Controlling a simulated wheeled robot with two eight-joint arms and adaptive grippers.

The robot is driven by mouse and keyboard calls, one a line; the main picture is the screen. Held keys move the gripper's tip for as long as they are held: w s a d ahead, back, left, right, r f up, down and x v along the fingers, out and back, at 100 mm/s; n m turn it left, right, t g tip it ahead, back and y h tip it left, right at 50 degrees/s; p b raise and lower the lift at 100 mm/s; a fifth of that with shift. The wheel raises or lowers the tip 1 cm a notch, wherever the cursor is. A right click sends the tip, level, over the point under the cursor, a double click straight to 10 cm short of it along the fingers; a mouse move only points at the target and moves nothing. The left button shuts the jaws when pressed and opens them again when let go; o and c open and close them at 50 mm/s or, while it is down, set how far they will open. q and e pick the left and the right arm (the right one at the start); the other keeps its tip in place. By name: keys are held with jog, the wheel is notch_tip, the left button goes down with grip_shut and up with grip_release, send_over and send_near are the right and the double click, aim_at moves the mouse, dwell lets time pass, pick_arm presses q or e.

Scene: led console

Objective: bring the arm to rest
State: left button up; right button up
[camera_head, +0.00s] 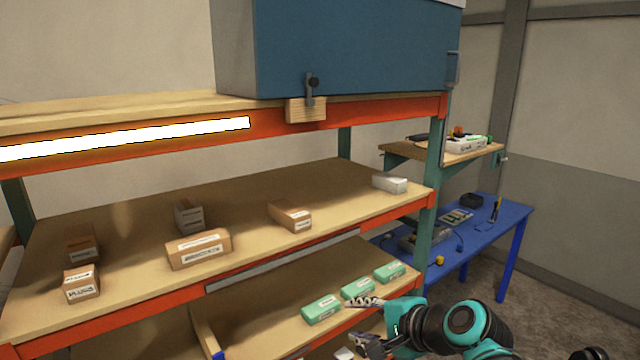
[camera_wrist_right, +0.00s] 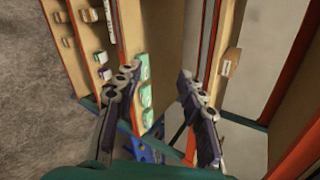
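My right gripper (camera_head: 360,322) is at the lower right of the head view, in front of the lower shelf and close to the green boxes. In the right wrist view the right gripper (camera_wrist_right: 158,105) shows its two fingers spread wide apart, with nothing held between them. My right arm reaches in from the lower right of the head view. My left gripper does not show in either view.
A shelf rack (camera_head: 130,325) holds brown boxes (camera_head: 199,249), a white box (camera_head: 389,183) and green boxes (camera_head: 322,309). A blue cabinet (camera_head: 360,50) sits on top. A blue table (camera_head: 510,222) with tools stands behind at right. Floor (camera_head: 560,290) shows at right.

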jog(key=s+d+f+n+h+b, duration=0.2)
jog(key=s+d+f+n+b, duration=0.1)
jog(key=f, duration=0.9)
jog(key=s+d+f+n+g+h+b, duration=0.1)
jog(key=s+d+f+n+b, duration=0.3)
jog(key=f, duration=0.8)
jog(key=s+d+f+n+g+h+b, duration=0.1)
jog(key=s+d+f+n+h+b, duration=0.2)
jog(key=f, duration=0.9)
jog(key=s+n+b, duration=0.3)
jog(key=s+b, duration=0.1)
jog(key=b, duration=0.1)
jog(key=shift+s+d+n+h, duration=0.15)
jog(key=shift+n+h, duration=0.15)
